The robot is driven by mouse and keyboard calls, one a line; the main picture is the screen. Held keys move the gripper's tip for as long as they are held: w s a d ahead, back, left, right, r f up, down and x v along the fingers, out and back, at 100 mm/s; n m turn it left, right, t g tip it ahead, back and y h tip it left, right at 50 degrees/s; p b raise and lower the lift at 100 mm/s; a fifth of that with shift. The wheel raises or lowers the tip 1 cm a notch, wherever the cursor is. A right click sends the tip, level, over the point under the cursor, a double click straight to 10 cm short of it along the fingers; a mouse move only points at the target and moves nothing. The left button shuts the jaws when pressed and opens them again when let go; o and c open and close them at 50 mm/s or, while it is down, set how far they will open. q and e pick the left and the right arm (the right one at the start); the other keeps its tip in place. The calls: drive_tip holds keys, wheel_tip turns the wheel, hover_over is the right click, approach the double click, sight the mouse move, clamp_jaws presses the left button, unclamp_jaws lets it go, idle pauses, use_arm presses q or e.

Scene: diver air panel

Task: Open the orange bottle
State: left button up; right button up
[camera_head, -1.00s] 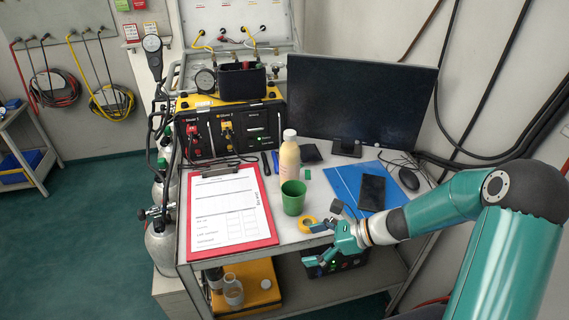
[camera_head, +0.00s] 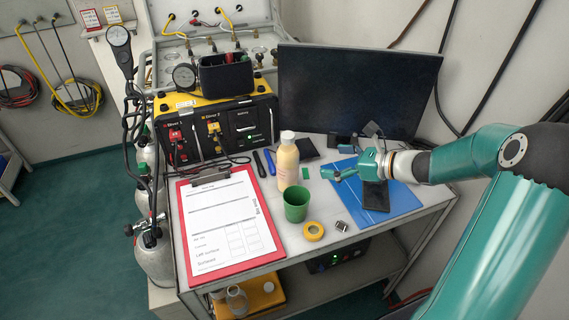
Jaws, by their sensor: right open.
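The orange bottle (camera_head: 288,162) stands upright on the table, pale orange with a whitish cap (camera_head: 287,136) on top. My right gripper (camera_head: 328,174) is to the right of the bottle, above the blue folder, with its fingers pointing left toward the bottle. It is open and holds nothing, and a gap shows between it and the bottle. My left gripper is not in view.
A green cup (camera_head: 296,205) stands just in front of the bottle. A yellow tape roll (camera_head: 313,231) and a small metallic object (camera_head: 341,226) lie near the front edge. A red clipboard (camera_head: 276,249) is on the left, a monitor (camera_head: 355,92) behind. A phone (camera_head: 376,197) lies on the blue folder (camera_head: 402,199).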

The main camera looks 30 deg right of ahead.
sight(298, 158)
drive_tip(key=p+x, duration=0.1)
drive_tip(key=x, duration=0.3)
drive_tip(key=p+x, duration=0.1)
drive_tip(key=x, duration=0.4)
drive_tip(key=a+p+x, duration=0.1)
drive_tip(key=x, duration=0.3)
drive_tip(key=shift+w+r, duration=0.1)
drive_tip(key=shift+r, duration=0.15)
drive_tip(key=shift+w+a+f, duration=0.15)
drive_tip(key=shift+w+f, duration=0.1)
drive_tip(key=shift+w, duration=0.05)
drive_tip(key=c, duration=1.6)
drive_tip(key=shift+r, duration=0.1)
clamp_jaws()
